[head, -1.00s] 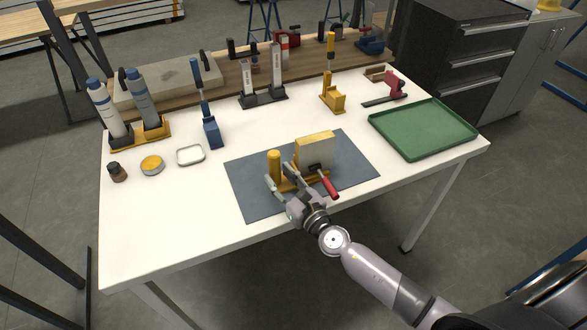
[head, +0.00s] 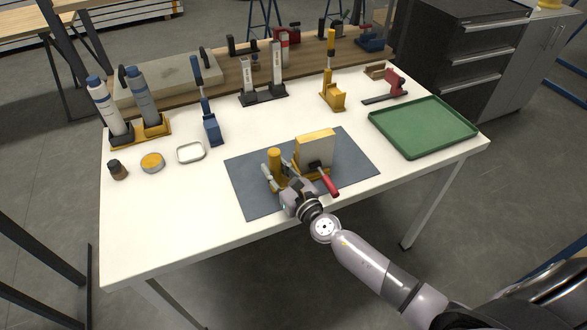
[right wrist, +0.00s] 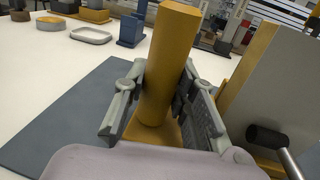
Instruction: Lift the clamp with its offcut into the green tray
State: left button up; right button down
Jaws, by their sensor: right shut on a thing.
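The yellow clamp (head: 274,159) stands on the grey mat (head: 245,195) with its upright post at the left. Its post (right wrist: 167,72) fills the middle of the right wrist view. The offcut (head: 316,149), a pale block with yellow edges, stands upright in the clamp, beside the post; it also shows at the right of the right wrist view (right wrist: 262,100). A red-handled screw (head: 328,184) points toward the front. My right gripper (head: 278,174) is shut on the clamp's post, one finger on each side. The green tray (head: 423,157) lies empty at the table's right. My left gripper is not in view.
Blue, yellow and red clamps stand along the back of the white table (head: 160,220). A red clamp (head: 393,85) lies behind the tray. Bottles (head: 143,95), a small jar, a yellow tin and a white dish (head: 190,152) sit left. The front left is clear.

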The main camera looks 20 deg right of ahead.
dwell(0.5)
jog(key=shift+w+r, duration=0.1)
jog(key=shift+r, duration=0.05)
jog(key=shift+r, duration=0.1)
notch_tip(320, 180, up, 20)
jog(key=p, duration=1.5)
jog(key=s+d+f+m+h+b, duration=0.1)
jog(key=s+b, duration=0.5)
jog(key=s, duration=1.7)
jog(key=d+m+h, duration=0.1)
jog(key=h, duration=0.1)
jog(key=shift+h, duration=0.4)
jog(key=shift+w+f, duration=0.1)
jog(key=shift+w, duration=0.05)
